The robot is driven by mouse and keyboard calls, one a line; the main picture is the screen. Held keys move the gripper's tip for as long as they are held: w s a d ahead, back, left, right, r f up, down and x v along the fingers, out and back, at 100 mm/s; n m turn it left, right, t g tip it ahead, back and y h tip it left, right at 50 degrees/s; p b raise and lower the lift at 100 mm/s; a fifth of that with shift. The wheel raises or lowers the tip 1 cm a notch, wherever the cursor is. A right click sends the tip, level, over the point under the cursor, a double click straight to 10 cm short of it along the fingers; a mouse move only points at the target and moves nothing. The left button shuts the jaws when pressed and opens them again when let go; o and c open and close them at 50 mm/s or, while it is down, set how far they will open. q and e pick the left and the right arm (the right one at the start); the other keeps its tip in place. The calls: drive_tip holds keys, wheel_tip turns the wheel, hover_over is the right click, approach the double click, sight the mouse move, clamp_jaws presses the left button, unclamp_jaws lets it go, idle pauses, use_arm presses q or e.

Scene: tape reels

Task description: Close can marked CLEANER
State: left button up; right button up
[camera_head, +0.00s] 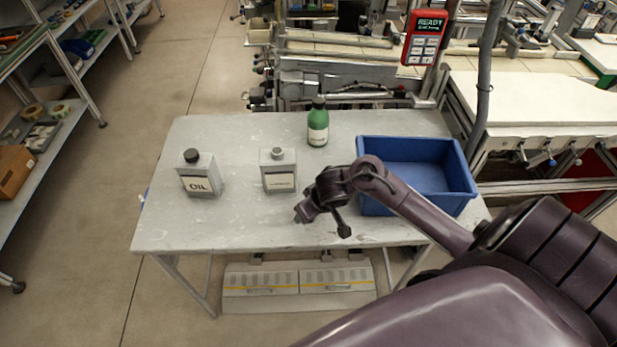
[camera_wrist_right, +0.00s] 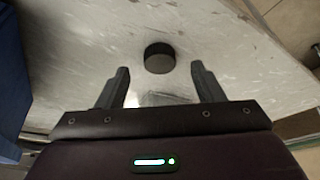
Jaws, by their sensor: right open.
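A grey rectangular can (camera_head: 279,172) stands upright near the middle of the table, its neck bare with no cap on it. Its label is too small to read for sure. A black round cap (camera_wrist_right: 159,57) lies on the table in the right wrist view, just beyond and between my right fingertips. I cannot make the cap out in the head view. My right gripper (camera_head: 321,225) is open and empty above the table, in front and to the right of the grey can; its open fingers also show in the right wrist view (camera_wrist_right: 160,80). My left gripper is not in view.
A black-capped can marked OIL (camera_head: 199,175) stands on the left of the table (camera_head: 230,228). A green bottle (camera_head: 318,124) stands at the back. A blue bin (camera_head: 462,180) sits on the right, partly behind my right arm. The table's front left is clear.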

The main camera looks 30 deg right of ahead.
drive_tip(key=shift+x, duration=1.05)
drive_tip(key=c, duration=1)
